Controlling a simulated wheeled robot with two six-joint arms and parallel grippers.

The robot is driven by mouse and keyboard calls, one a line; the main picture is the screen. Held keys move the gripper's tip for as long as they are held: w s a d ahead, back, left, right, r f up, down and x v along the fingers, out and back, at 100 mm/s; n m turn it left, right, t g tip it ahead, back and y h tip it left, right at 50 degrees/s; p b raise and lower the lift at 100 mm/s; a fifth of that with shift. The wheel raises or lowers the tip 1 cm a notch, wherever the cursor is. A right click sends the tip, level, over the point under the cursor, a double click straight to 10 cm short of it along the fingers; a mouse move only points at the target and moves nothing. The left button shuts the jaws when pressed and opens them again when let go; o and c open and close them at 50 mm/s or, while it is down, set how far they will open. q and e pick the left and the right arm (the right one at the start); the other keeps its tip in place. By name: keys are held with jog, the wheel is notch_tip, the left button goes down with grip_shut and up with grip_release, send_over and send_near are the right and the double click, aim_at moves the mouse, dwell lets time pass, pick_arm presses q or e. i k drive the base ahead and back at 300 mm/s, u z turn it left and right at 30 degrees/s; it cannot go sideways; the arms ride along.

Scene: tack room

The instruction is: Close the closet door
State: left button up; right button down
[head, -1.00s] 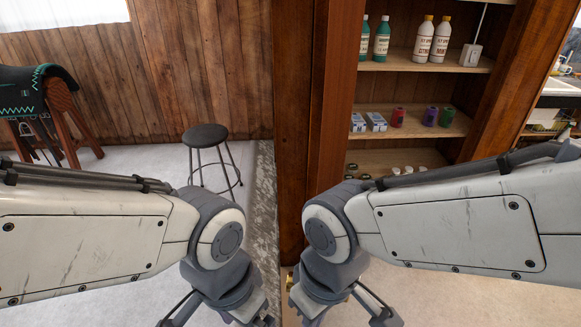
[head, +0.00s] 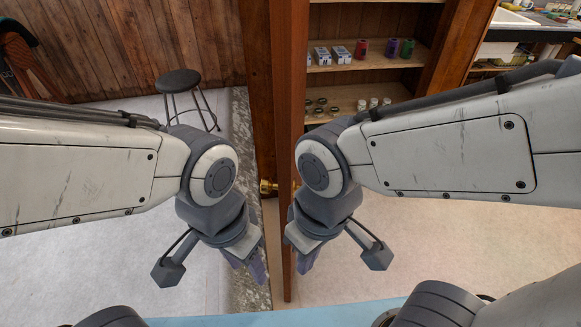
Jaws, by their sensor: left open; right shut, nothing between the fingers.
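The brown wooden closet door (head: 287,95) stands open, seen nearly edge-on in the middle of the head view. A brass knob (head: 267,187) sticks out from its left side. The open closet (head: 372,55) with its shelves shows to the right of the door. My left gripper (head: 254,266) is open, pointing down just left of the door. My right gripper (head: 304,263) is shut and empty, low on the door's right side. I cannot tell whether either gripper touches the door. My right arm hides part of the closet's lower front.
Shelves hold small boxes (head: 330,56), coloured spools and jars (head: 373,102). A round black stool (head: 178,80) stands on the pale floor at the left. A sink counter (head: 520,20) is at the upper right. Floor on both sides of the door looks clear.

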aim_at(289, 19)
jog(key=z, duration=0.55)
jog(key=i, duration=0.5)
jog(key=u, duration=1.2)
